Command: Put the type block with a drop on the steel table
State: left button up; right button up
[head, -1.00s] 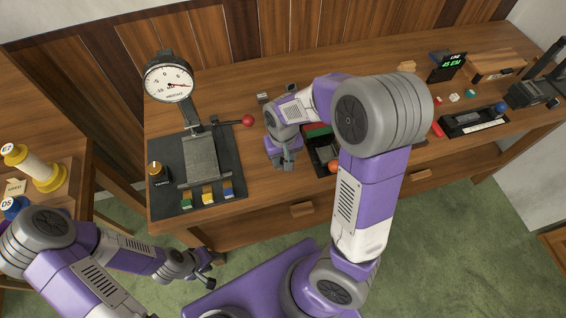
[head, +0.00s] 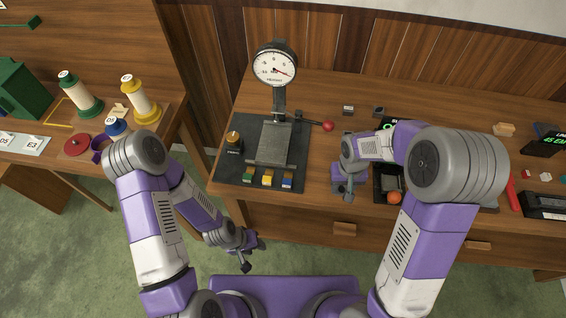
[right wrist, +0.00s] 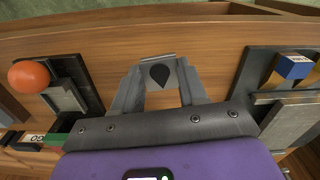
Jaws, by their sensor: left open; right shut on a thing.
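My right gripper (right wrist: 158,88) is shut on a grey type block (right wrist: 160,75) with a dark drop mark on its face. The block sits between the fingertips in the right wrist view. In the head view, my right gripper (head: 346,192) is at the bench's front part, between the gauge mat and the dark tray; the block is too small to make out there. The grey steel table (head: 274,143) stands under the dial gauge, to the left of this gripper, with nothing seen on it. My left gripper (head: 247,256) is open and empty, low in front of the bench.
The dial gauge (head: 275,65) and its red-knobbed lever (head: 328,126) rise behind the steel table. Several coloured blocks (head: 267,178) line the front of the dark mat (head: 229,178). An orange ball (head: 394,198) is at the tray's front. A side table with spools (head: 140,100) stands left.

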aim_at(271, 154)
jog(key=u, duration=0.15)
jog(key=k, duration=0.6)
jog(key=u, duration=0.6)
jog(key=i, duration=0.95)
jog(key=u, duration=0.05)
